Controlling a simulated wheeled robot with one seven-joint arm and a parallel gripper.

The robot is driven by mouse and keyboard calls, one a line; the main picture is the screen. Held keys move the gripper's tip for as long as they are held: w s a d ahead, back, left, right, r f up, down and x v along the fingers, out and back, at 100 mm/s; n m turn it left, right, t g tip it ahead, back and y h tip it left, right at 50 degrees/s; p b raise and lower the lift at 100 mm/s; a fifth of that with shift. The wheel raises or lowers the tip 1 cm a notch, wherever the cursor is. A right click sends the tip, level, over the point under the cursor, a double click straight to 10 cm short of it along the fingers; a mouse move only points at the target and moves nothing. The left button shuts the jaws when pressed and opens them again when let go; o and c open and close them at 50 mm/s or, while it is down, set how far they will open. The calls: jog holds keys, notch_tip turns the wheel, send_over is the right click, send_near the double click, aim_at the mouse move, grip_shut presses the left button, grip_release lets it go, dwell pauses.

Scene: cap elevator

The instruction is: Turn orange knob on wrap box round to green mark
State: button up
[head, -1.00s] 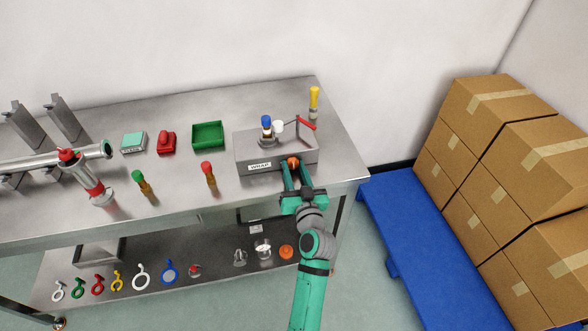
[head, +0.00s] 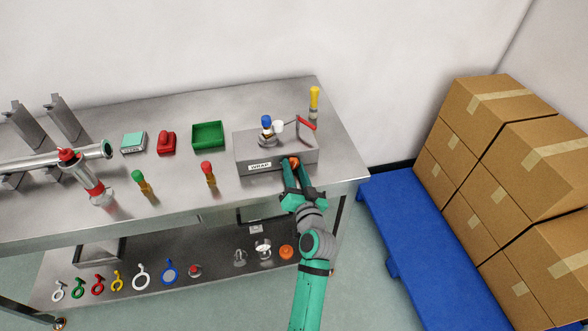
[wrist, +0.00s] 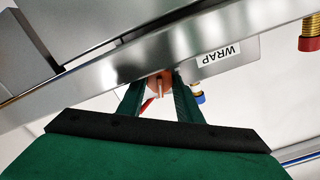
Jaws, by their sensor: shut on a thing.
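The grey wrap box (head: 276,152) with a white WRAP label (head: 260,166) stands on the steel bench; its label also shows in the wrist view (wrist: 218,53). The orange knob (head: 295,161) is on the box's front face, right of the label. In the wrist view the knob (wrist: 159,82) sits between my fingers. My gripper (head: 290,166) is shut on the knob from the front, with its fingers rolled to a tilt. The fingers partly cover the knob. I cannot make out the green mark in either view.
A blue-topped fitting (head: 266,127) and a red-handled crank (head: 305,123) stand on the box. A yellow-topped bottle (head: 314,101) is behind it, a green tray (head: 208,134) to its left. A red-capped bottle (head: 208,173) stands near the bench's front edge. The bench right of the box is clear.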

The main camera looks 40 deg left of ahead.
jog(key=o, duration=1)
jog(key=shift+o, duration=0.2)
jog(key=shift+n, duration=0.3)
